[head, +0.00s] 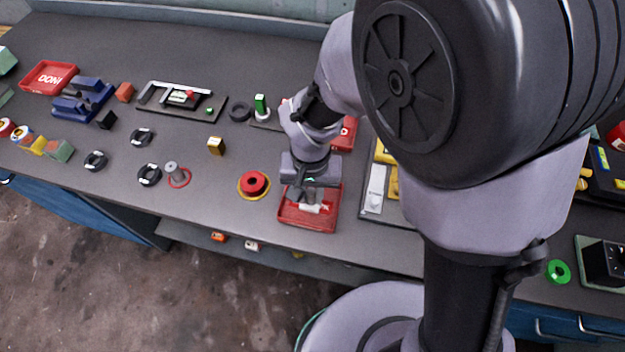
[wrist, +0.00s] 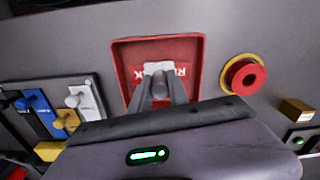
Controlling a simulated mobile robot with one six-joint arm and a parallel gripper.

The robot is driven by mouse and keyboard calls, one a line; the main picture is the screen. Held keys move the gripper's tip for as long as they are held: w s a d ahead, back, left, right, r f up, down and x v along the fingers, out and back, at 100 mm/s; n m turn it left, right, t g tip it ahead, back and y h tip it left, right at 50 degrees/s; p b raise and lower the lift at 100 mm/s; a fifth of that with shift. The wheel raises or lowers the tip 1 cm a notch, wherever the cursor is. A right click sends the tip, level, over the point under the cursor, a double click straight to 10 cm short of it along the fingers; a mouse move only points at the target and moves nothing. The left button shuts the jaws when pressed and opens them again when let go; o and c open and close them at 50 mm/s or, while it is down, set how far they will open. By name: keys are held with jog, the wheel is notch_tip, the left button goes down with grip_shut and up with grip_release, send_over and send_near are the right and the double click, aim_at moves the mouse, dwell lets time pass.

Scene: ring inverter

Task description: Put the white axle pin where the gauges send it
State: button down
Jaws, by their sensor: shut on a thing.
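The white axle pin (wrist: 157,67) lies between the fingertips of my gripper (wrist: 158,84), which is shut on it. In the wrist view the pin is over the floor of a red tray (wrist: 117,72); I cannot tell whether it touches the floor. White lettering in the tray is partly hidden by the pin and fingers. In the head view my gripper (head: 309,193) points down into the same red tray (head: 310,226) at the table's front edge, and the pin (head: 310,208) shows white below it. A plate with a grey frame (head: 170,103), possibly a gauge, stands at the back.
A red button on a yellow ring (head: 253,184) is just left of the tray. A plate with blue, white and yellow parts (wrist: 84,101) is on its other side. Another red tray (head: 48,77) is far left. Black rings and a brass block (head: 216,146) stand mid-table.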

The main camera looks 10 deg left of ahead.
aim_at(311, 192)
jog(key=shift+f, duration=0.1)
jog(key=c, duration=1.7)
grip_release()
jog(key=shift+f, duration=0.1)
jog(key=o, duration=0.4)
jog(key=shift+o, duration=0.2)
notch_tip(311, 192, up, 13)
jog(key=p, duration=0.5)
jog(key=s+d+r+m+t+y, duration=0.1)
jog(key=s+d+r+m+t, duration=0.1)
jog(key=d+r, duration=0.5)
jog(key=s+d+r+m+t+y, duration=0.1)
jog(key=s+d+r+m+t, duration=0.2)
jog(key=s+d+r, duration=0.2)
jog(key=d+r, duration=0.2)
jog(key=d, duration=0.2)
jog(key=shift+d+r+t, duration=0.15)
jog(key=shift+t, duration=0.25)
jog(key=shift+s, duration=0.1)
